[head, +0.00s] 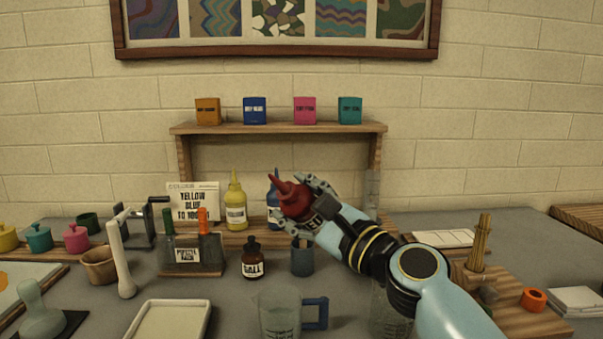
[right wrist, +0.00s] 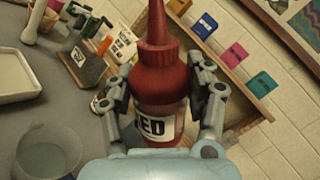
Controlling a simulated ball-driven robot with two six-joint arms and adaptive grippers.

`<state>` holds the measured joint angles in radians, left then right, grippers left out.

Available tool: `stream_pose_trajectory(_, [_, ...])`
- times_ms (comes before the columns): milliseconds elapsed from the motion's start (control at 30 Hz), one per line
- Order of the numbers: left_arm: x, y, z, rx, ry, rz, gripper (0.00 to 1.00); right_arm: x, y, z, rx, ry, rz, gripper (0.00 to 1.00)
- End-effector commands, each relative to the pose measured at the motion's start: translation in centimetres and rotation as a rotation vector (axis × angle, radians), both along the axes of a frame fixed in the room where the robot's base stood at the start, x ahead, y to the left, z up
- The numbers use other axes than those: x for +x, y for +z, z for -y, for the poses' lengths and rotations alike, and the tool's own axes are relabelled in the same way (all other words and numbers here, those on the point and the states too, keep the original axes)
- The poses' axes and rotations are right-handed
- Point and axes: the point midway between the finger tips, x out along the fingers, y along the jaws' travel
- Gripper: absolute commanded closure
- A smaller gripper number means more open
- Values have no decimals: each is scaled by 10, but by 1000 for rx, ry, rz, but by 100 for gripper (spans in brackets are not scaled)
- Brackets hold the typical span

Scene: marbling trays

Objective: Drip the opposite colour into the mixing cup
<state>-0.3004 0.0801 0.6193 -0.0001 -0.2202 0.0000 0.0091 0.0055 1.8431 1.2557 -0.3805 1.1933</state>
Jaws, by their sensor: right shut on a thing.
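My right gripper (head: 304,204) is shut on a red squeeze bottle (head: 293,200), held in the air and tilted with its nozzle up to the left. In the right wrist view the bottle (right wrist: 160,85) sits between both fingers, its label partly reading "RED". A yellow bottle (head: 235,208) stands upright at the back. A blue bottle (head: 271,207) stands behind the red one, partly hidden. A clear cup with a blue handle (head: 280,312), perhaps the mixing cup, stands at the front; a clear cup also shows in the right wrist view (right wrist: 48,150). My left gripper is not in view.
A sign (head: 190,198) by the bottles reads "YELLOW BLUE TO 100", partly obscured. A dark dropper bottle (head: 253,262) and a dark pot (head: 302,259) stand behind the cup. A pale tray (head: 204,326) lies left of it. A clear vessel is partly hidden under my right arm.

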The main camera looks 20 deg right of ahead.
Motion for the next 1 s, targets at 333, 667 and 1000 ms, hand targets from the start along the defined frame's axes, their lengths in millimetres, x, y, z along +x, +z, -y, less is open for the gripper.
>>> stream_pose_trajectory(333, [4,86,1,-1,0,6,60,14,33,25,339,-1,-190,60])
stream_pose_trajectory(667, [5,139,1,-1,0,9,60,25,46,45,612,0,-339,60])
stream_pose_trajectory(1000, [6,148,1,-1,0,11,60,28,45,50,686,2,-378,60])
